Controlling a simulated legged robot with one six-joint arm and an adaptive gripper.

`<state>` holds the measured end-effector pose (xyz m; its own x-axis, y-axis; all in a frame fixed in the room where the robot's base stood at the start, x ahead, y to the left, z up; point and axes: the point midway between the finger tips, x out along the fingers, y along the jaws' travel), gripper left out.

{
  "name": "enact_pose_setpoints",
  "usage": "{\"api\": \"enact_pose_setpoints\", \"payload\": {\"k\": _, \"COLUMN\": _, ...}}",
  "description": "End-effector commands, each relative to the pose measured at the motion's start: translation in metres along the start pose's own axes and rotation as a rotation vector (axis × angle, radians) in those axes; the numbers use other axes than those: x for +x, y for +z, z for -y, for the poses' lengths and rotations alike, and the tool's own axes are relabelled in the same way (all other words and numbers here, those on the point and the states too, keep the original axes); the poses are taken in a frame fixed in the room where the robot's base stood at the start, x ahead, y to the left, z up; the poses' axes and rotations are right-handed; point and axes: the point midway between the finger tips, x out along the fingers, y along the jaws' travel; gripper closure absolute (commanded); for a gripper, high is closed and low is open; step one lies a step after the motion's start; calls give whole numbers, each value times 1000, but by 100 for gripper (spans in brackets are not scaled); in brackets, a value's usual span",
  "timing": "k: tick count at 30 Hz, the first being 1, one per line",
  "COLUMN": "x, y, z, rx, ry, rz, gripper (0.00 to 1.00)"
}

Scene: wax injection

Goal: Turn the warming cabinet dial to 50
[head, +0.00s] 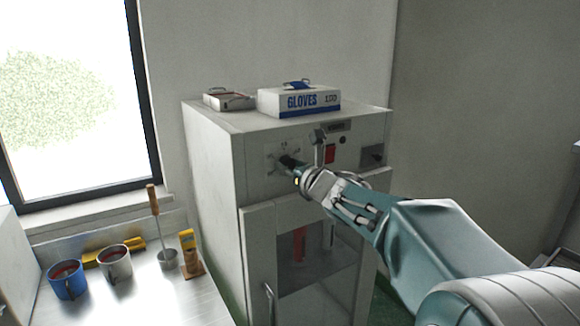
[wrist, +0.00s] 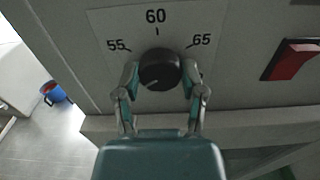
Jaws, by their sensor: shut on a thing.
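The warming cabinet (head: 213,170) is a tall pale grey box in the middle of the head view. Its dial (wrist: 160,66) is a round black knob on a light scale plate in the wrist view. The plate shows 55 at left, 60 at top and 65 at right; no 50 is visible. My gripper (wrist: 160,78) is shut on the dial, one finger on each side. In the head view my gripper (head: 292,170) reaches the upper left of the cabinet front and partly hides the dial. I cannot tell clearly where the dial points.
A red switch (wrist: 291,60) sits right of the dial. A glove box (head: 300,101) and a smaller box (head: 229,101) lie on the cabinet top. The bench (head: 150,290) at left holds a blue mug (head: 67,281), a metal mug (head: 115,263) and tools.

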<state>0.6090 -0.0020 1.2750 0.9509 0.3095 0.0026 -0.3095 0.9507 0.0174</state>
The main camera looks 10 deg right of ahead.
Motion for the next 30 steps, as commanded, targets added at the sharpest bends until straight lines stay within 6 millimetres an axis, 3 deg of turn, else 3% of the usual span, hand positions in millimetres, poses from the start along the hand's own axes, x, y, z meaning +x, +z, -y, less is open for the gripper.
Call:
{"api": "enact_pose_setpoints", "payload": {"k": 1, "x": 0, "y": -8, "z": 0, "rx": -8, "ry": -1, "rz": -16, "gripper": 95}}
{"api": "enact_pose_setpoints", "payload": {"k": 17, "x": 0, "y": -8, "z": 0, "rx": -32, "ry": -1, "rz": -16, "gripper": 95}}
{"api": "enact_pose_setpoints", "payload": {"k": 18, "x": 0, "y": -8, "z": 0, "rx": -32, "ry": -1, "rz": -16, "gripper": 38}}
{"api": "enact_pose_setpoints", "payload": {"k": 20, "x": 0, "y": -7, "z": 0, "rx": -31, "ry": -1, "rz": -14, "gripper": 13}}
{"api": "enact_pose_setpoints", "payload": {"k": 30, "x": 0, "y": -3, "z": 0, "rx": -32, "ry": -1, "rz": -6, "gripper": 13}}
